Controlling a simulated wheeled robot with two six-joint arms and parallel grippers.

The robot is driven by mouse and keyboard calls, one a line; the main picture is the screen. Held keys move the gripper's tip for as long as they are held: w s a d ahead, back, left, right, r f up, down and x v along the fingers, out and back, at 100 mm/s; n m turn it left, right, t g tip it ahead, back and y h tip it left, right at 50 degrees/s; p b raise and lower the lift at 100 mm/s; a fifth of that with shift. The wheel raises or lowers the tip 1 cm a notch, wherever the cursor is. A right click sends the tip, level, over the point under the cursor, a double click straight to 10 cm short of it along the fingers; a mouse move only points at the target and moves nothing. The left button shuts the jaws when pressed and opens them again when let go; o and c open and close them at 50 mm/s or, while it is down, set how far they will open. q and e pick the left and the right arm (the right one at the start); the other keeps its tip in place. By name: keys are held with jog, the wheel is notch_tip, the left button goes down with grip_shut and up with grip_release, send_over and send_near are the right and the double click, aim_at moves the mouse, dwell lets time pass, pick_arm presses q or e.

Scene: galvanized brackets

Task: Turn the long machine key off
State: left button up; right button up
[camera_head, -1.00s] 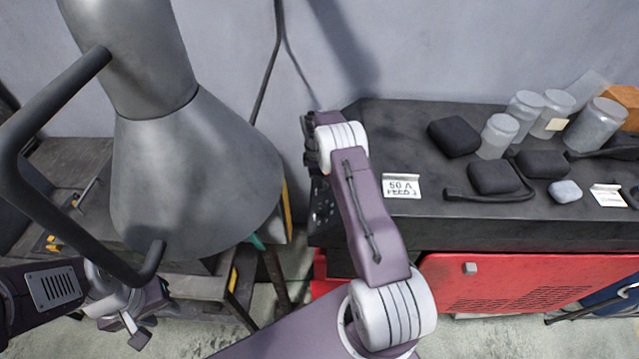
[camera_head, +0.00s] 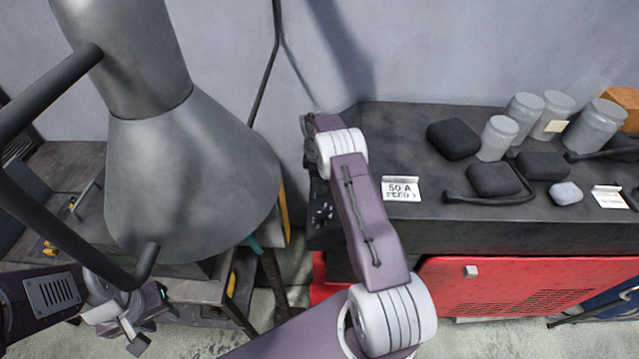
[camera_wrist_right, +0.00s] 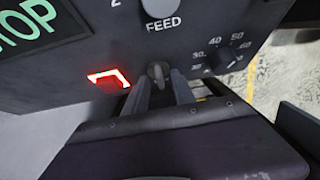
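The long key (camera_wrist_right: 157,71) is a small grey upright piece on the dark machine panel (camera_wrist_right: 75,75) under the FEED label, in the right wrist view. My right gripper (camera_wrist_right: 161,82) has one finger on each side of it, very close; whether they press on it I cannot tell. In the head view my right arm reaches to the machine's left end, and its fingers and the key are hidden. My left gripper (camera_head: 132,334) is at the lower left, away from the machine, with nothing seen in it.
A red-lit element (camera_wrist_right: 109,78) glows left of the key. A numbered dial (camera_wrist_right: 225,56) is to its right. Jars (camera_head: 498,137) and dark blocks (camera_head: 453,138) stand on the machine top (camera_head: 400,125). A large grey hood (camera_head: 190,175) hangs at left over a dark bench.

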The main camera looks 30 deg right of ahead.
jog(key=r+b, duration=0.1)
jog(key=r, duration=0.3)
jog(key=r+b, duration=0.1)
jog(key=r, duration=0.3)
jog(key=shift+w+a+r, duration=0.2)
jog(key=shift+r, duration=0.35)
